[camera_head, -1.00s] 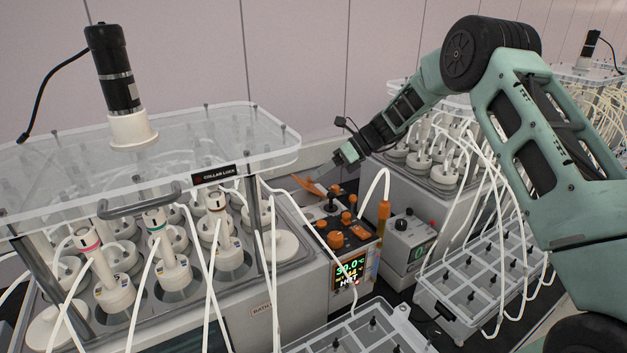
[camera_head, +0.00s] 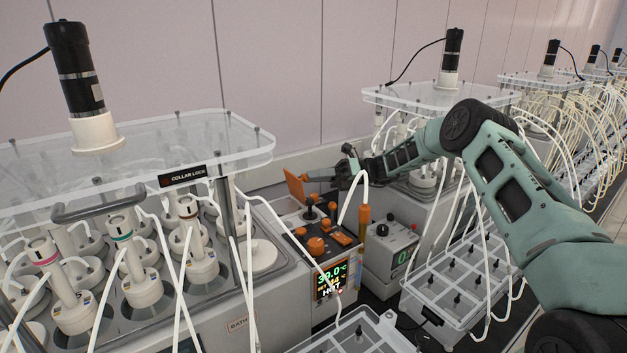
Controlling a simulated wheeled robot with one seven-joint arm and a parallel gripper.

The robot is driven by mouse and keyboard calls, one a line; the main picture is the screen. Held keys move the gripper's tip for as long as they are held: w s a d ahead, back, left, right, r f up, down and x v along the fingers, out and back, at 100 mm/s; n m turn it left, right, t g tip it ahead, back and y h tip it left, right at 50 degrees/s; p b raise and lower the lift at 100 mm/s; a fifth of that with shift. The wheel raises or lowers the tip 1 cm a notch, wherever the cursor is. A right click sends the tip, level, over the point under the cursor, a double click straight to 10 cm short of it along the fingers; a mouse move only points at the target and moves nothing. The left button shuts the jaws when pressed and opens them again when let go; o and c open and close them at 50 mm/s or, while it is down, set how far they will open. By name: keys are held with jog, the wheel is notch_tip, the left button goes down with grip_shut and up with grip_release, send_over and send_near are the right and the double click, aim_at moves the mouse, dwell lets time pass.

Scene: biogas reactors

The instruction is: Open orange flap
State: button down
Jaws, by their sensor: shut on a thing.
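The orange flap (camera_head: 296,187) stands steeply raised at the back of the control unit (camera_head: 322,245), behind its orange knobs. My gripper (camera_head: 316,179) reaches in from the right and is shut at the flap's right side. The fingertips are small in view, and the exact grip on the flap is hard to make out. What lies under the flap is mostly hidden by the knobs.
Orange knobs (camera_head: 317,245) and a black-topped lever stand just in front of the flap. A white hose (camera_head: 346,202) arches close to my gripper. A clear-lidded bath (camera_head: 230,140) stands left, a grey box (camera_head: 390,247) right, and a clear tray (camera_head: 455,285) front right.

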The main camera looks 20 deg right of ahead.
jog(key=shift+d+f, duration=0.1)
dwell(0.3)
jog(key=c, duration=1.3)
grip_release()
jog(key=shift+o, duration=0.2)
notch_tip(320, 180, up, 10)
jog(key=b, duration=0.3)
jog(key=shift+b, duration=0.35)
